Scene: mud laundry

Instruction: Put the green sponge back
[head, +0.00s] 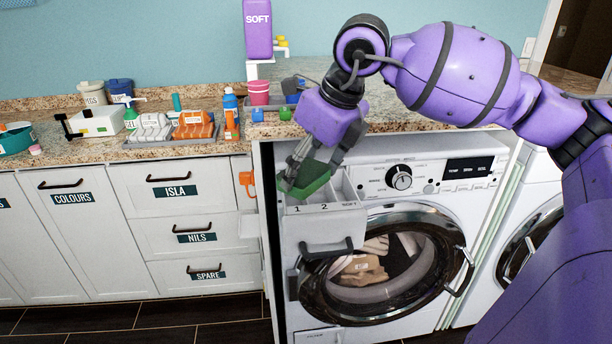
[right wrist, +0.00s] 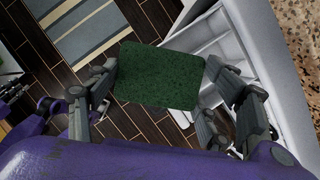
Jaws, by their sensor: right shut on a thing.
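The green sponge (head: 308,178) is held in my right gripper (head: 308,172), above the open detergent drawer (head: 325,225) of the washing machine. In the right wrist view the sponge (right wrist: 160,76) is a dark green rectangle between the fingers of the right gripper (right wrist: 160,85). The gripper is shut on it. The drawer (right wrist: 225,45) shows at the upper right of the wrist view, beside the sponge. My left gripper is not in view.
The washing machine (head: 432,165) has its round glass door (head: 390,262) shut or nearly so, with laundry inside. The granite counter (head: 70,150) holds a grey tray (head: 170,142), an orange and blue bottle (head: 231,115), pink cups (head: 259,92) and a purple SOFT dispenser (head: 258,35).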

